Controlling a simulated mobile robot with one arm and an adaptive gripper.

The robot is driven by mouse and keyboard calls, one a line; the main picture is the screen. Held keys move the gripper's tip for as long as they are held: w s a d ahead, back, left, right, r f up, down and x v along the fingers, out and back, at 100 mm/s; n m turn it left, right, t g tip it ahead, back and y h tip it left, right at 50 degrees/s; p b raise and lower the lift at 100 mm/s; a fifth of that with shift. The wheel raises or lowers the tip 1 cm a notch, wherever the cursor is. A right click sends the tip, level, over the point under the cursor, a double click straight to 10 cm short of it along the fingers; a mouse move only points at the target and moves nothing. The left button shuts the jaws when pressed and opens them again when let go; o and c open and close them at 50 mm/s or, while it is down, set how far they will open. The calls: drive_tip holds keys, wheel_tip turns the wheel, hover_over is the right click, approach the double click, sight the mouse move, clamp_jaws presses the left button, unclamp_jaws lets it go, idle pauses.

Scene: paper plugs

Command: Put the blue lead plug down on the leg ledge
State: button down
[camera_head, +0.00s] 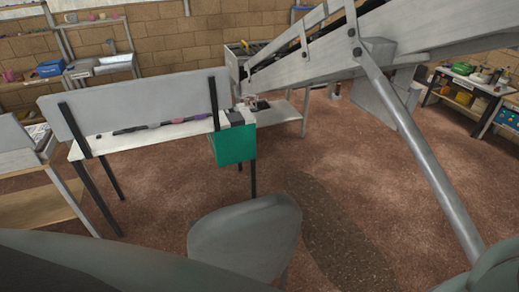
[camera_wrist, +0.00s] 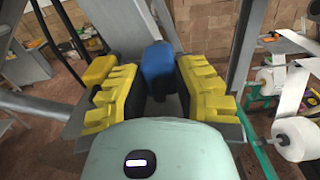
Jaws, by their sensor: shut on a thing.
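In the wrist view, the blue lead plug (camera_wrist: 159,68) stands out between the ridged yellow pads of my gripper (camera_wrist: 158,86). The gripper is shut on it. Its lower part is hidden behind the pads and the pale green gripper body. A smooth yellow block (camera_wrist: 98,70) sits just left of the plug, beside the left pad; what holds it is unclear. A dark upright part and grey metal bars (camera_wrist: 163,20) rise right behind the plug. I cannot tell which surface there is the leg ledge, or whether the plug touches it. I cannot make out the plug in the head view.
A grey chair (camera_head: 245,235) stands in front; open floor lies right.

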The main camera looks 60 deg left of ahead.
drive_tip(key=shift+f+b, duration=0.35)
drive_tip(key=shift+f, duration=0.15)
idle(0.3)
drive_tip(key=c, duration=0.8)
unclamp_jaws()
drive_tip(key=shift+o, duration=0.2)
drive_tip(key=v, duration=1.2)
drive_tip(key=shift+s, duration=0.1)
